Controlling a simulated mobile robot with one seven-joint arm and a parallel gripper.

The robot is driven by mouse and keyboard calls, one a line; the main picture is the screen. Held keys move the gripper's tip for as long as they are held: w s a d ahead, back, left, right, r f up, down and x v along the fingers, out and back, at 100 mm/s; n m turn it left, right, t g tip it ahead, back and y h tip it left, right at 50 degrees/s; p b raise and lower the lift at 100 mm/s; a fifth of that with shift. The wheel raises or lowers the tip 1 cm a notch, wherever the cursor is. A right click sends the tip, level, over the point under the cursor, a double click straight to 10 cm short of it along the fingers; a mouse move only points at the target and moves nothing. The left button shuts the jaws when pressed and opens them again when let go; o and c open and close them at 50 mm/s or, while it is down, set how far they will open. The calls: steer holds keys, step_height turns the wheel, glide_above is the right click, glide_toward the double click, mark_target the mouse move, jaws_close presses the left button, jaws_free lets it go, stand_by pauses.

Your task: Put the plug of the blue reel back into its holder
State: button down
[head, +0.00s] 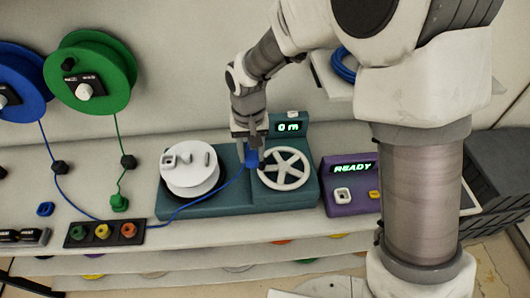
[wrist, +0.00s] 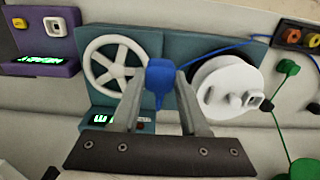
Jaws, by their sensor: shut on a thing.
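My gripper (head: 247,141) is shut on the blue plug (head: 252,158), above the teal machine between its white drum and spoked wheel. In the wrist view the blue plug (wrist: 160,76) sits between the two fingertips. A blue cable runs from the plug past the drum, along the bench and up through a dark guide (head: 59,167) to the blue reel (head: 22,82) on the wall at left. A small blue holder (head: 45,209) on the bench at left looks empty. The green plug (head: 119,202) stands to the right of it.
The teal machine (head: 235,202) carries a white drum (head: 190,177), a spoked wheel (head: 285,168) and a display reading "0 m". A purple box (head: 350,185) reading "READY" stands to its right. A dark block with colored sockets (head: 103,232) lies at the bench's front edge. The green reel (head: 92,75) hangs beside the blue one.

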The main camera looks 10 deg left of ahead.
steer(key=s+a, duration=0.4)
steer(key=a, duration=1.1)
steer(key=shift+a, duration=0.1)
steer(key=s+a+p, duration=0.2)
steer(key=a+p, duration=0.1)
steer(key=a, duration=0.7)
steer(key=s+a+p, duration=0.3)
steer(key=a, duration=0.8)
steer(key=shift+s+a, duration=0.15)
steer(key=shift+s, duration=0.15)
steer(key=shift+a, duration=0.1)
